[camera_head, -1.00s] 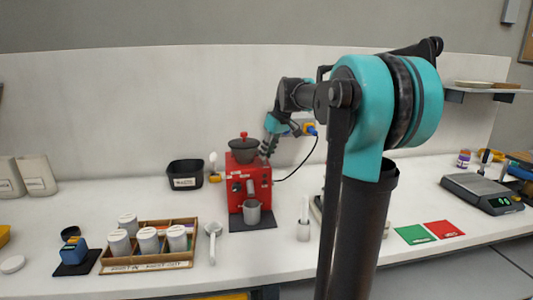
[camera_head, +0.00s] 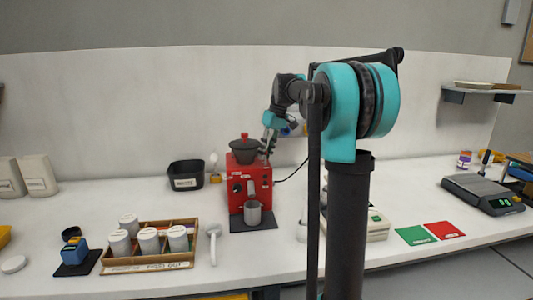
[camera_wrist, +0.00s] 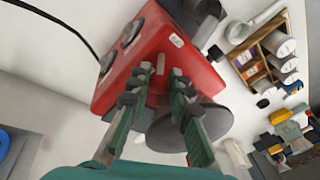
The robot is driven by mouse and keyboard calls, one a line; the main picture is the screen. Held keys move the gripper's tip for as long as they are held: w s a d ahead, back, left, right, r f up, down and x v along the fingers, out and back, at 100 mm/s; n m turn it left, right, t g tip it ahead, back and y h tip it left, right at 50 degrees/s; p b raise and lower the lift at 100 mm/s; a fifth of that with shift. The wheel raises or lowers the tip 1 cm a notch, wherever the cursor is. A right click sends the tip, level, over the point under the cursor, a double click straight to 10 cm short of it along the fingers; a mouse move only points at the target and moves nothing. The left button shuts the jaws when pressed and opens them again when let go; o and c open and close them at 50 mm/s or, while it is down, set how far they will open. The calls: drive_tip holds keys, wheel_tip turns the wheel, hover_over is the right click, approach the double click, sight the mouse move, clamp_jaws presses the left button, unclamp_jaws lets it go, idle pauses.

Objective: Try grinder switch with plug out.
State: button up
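The red grinder (camera_head: 249,190) stands at the back of the counter with a dark hopper on top and a grey cup (camera_head: 253,212) in front. It also fills the middle of the wrist view (camera_wrist: 180,60). My gripper (camera_head: 267,152) is at the grinder's upper right side. In the wrist view its two fingers (camera_wrist: 158,80) are apart, pointing at a red face with a small pale switch-like part (camera_wrist: 160,63) between the tips. I cannot tell if they touch it. The black cord (camera_head: 293,172) runs right from the grinder. My arm hides the plug end.
A wooden tray with several white canisters (camera_head: 150,240) stands front left, a black bin (camera_head: 186,175) left of the grinder. A scale (camera_head: 483,194) and green (camera_head: 414,235) and red (camera_head: 444,229) cards lie right. My arm covers the space right of the grinder.

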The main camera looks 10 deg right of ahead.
drive_tip(key=o, duration=0.4)
